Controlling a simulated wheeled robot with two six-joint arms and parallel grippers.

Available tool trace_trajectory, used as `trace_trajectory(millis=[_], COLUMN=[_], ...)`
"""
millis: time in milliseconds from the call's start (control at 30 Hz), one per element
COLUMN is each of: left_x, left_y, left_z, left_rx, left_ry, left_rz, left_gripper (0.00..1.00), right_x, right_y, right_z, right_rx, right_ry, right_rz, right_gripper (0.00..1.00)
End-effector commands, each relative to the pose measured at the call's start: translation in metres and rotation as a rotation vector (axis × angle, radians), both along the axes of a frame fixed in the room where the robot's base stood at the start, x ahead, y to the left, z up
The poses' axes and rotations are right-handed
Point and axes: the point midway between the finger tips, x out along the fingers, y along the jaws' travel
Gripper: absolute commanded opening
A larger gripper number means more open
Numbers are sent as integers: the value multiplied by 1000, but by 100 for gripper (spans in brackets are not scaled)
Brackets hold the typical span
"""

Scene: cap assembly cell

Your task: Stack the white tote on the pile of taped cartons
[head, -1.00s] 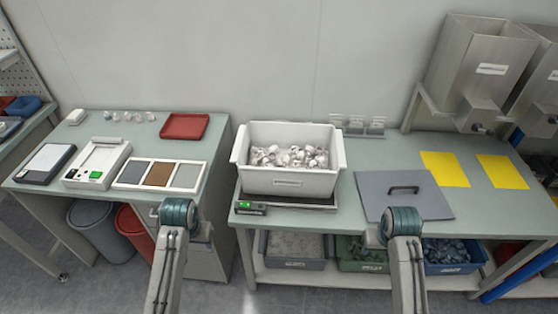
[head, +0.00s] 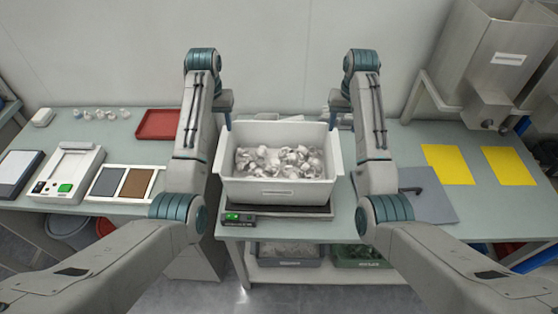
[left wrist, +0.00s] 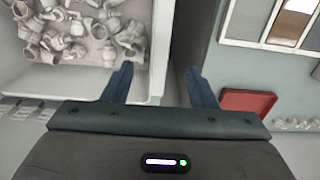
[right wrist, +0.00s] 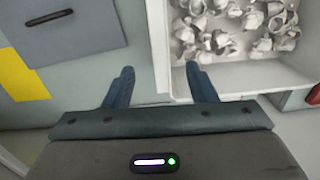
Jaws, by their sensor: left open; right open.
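The white tote (head: 277,190), filled with small white caps (head: 280,160), stands on a scale (head: 285,212) on the bench. My left gripper (head: 228,124) is open at the tote's left side. In the left wrist view its fingers (left wrist: 160,85) are spread, with the tote's side wall (left wrist: 158,50) between them. My right gripper (head: 333,122) is open at the tote's right side. In the right wrist view its fingers (right wrist: 161,85) also lie either side of the wall (right wrist: 158,40). I cannot tell whether any finger touches the tote. No pile of taped cartons is in view.
A grey lid with a handle (head: 430,205) and yellow sheets (head: 447,164) lie right of the tote. A red tray (head: 158,124) and a sample board (head: 122,183) are left. Metal hoppers (head: 490,60) stand back right. Bins (head: 290,254) sit on the shelf below.

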Motion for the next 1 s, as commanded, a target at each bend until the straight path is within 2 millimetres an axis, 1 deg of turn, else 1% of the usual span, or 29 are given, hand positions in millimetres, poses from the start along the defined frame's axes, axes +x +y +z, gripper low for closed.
trace_trajectory(millis=[167,267,367,700,833,1000], left_x=[0,0,-1,-1,-1,-1], left_y=[0,0,0,1,1,1], left_z=[-1,-8,-20,-80,-96,-107], left_rx=[0,0,0,0,0,0], left_ry=[-1,0,3,2,1,-1], left_rz=[0,0,0,0,0,0], left_gripper=[52,52,52,52,52,52], right_x=[0,0,-1,-1,0,0], right_y=[0,0,1,4,5,5], right_z=[-1,-8,-21,-81,-96,-107], right_rx=[0,0,0,0,0,0], right_ry=[-1,0,3,1,1,-1], right_rz=[0,0,0,0,0,0], right_gripper=[51,51,51,51,51,51])
